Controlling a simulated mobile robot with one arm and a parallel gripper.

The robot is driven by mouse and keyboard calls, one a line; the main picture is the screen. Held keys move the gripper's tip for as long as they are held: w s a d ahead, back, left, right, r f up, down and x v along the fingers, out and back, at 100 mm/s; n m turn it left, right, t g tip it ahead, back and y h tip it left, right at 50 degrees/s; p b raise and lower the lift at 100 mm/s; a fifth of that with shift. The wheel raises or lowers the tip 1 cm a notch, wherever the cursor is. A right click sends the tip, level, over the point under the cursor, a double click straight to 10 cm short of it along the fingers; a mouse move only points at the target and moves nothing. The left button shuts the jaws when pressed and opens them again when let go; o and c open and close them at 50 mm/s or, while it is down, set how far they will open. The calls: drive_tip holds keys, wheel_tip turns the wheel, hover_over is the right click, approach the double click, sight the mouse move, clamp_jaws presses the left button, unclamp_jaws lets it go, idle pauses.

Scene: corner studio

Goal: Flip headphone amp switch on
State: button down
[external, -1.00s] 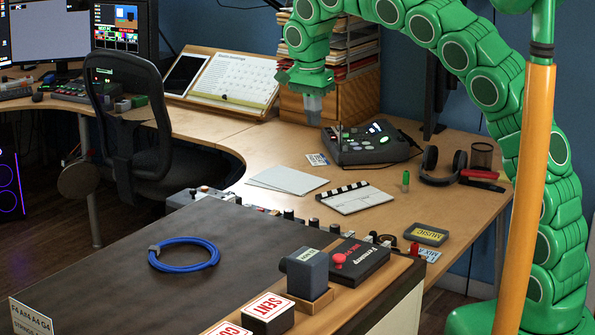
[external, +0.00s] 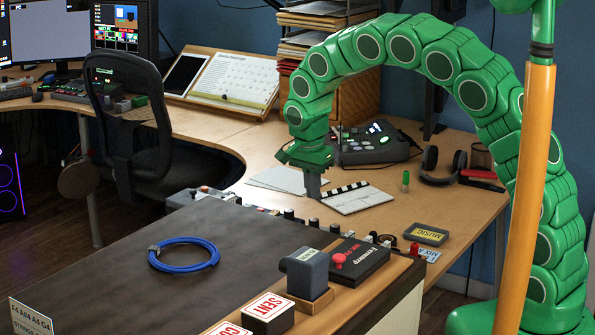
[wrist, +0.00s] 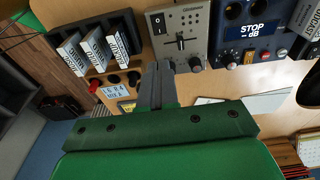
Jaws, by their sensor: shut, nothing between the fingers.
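My gripper (external: 313,187) is shut and empty, pointing down near the rear edge of the dark-topped desk.
A grey console (external: 375,148) with lit buttons stands behind my gripper. Headphones (external: 440,168), a clapperboard (external: 356,197) and a small green object (external: 406,180) are on the wooden desk. A blue cable coil (external: 184,254) lies on the dark top (external: 120,260). Small boxes line its right side.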

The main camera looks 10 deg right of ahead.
drive_tip(key=f, duration=0.9)
drive_tip(key=w+d+f, duration=0.1)
drive_tip(key=f, duration=0.4)
drive_tip(key=shift+d, duration=0.1)
drive_tip(key=shift+w, duration=0.1)
drive_tip(key=shift+d+f, duration=0.1)
drive_tip(key=shift+f, duration=0.05)
idle(0.4)
drive_tip(key=shift+s+a, duration=0.55)
drive_tip(key=shift+a, duration=0.05)
drive_tip(key=shift+r, duration=0.2)
